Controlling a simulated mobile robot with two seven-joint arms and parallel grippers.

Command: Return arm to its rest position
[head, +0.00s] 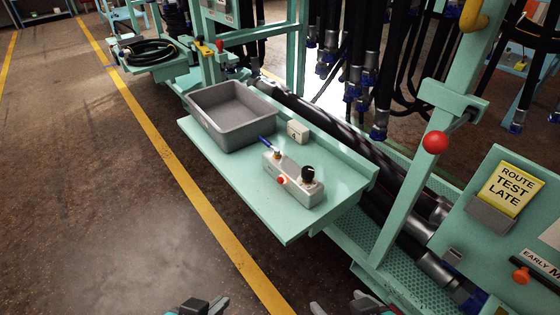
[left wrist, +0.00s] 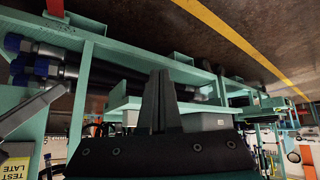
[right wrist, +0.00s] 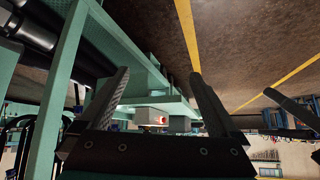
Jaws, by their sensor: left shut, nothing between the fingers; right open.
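My left gripper (head: 214,304) shows at the bottom edge of the head view, left of centre, over the floor. In the left wrist view its fingers (left wrist: 160,100) are together with nothing between them. My right gripper (head: 340,304) is at the bottom edge, further right, also low in front of the green shelf. In the right wrist view its fingers (right wrist: 158,98) are spread wide and empty. Both grippers are apart from the shelf and from everything on it. Most of both arms is out of the head view.
The green shelf (head: 285,222) bears a grey bin (head: 240,136), a small marked block (head: 298,131) and a grey fitting block (head: 292,178) with a red button and black knob. A green post with a red ball (head: 435,142) stands right. Bare floor (head: 90,220) lies left.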

